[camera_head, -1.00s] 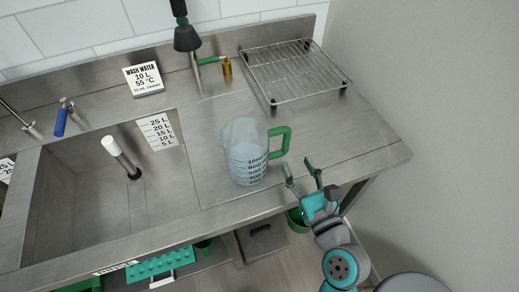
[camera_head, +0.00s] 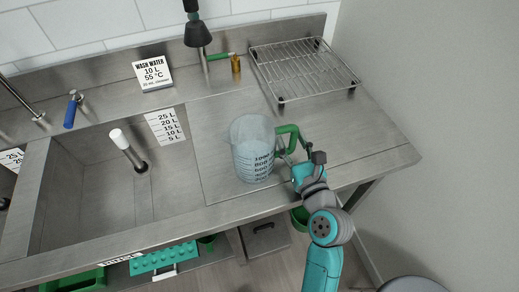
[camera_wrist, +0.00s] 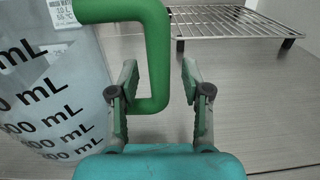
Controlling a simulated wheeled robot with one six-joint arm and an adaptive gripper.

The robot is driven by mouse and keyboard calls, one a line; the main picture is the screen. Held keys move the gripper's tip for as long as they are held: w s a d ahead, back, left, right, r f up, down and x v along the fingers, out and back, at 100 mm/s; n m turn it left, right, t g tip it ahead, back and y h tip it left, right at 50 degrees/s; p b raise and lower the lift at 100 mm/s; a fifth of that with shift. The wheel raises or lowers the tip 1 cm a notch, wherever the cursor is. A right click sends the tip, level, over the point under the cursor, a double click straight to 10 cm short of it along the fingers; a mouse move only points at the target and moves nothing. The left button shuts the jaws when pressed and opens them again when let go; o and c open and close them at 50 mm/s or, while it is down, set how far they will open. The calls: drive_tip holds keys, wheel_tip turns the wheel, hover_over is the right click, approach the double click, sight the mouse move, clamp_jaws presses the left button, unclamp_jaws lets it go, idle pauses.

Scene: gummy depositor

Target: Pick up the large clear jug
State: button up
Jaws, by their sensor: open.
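The large clear jug (camera_head: 252,150) stands upright on the steel counter, right of the sink. It has black mL markings and a green handle (camera_head: 287,139) on its right side. In the wrist view the jug (camera_wrist: 45,100) fills the left side, and its green handle (camera_wrist: 157,60) reaches down to between the fingers. My gripper (camera_wrist: 160,85) is open, with one finger on each side of the handle's upright part. The left finger overlaps the handle's opening, and the right finger is apart from the handle. In the head view my gripper (camera_head: 296,152) is at the handle, its fingertips partly hidden.
A wire rack (camera_head: 303,70) stands on the counter behind the jug. The sink (camera_head: 95,185) is to the left, with a white-topped standpipe (camera_head: 128,150). A wash water sign (camera_head: 153,74) and a hanging black spray head (camera_head: 197,33) are at the back. The counter's right part is clear.

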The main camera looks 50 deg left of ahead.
clamp_jaws()
drive_tip(key=shift+r, duration=0.15)
wheel_tip(320, 180, up, 10)
drive_tip(key=shift+f, duration=0.1)
idle(0.5)
drive_tip(key=c, duration=0.8)
unclamp_jaws()
clamp_jaws()
drive_tip(key=shift+d, duration=0.15)
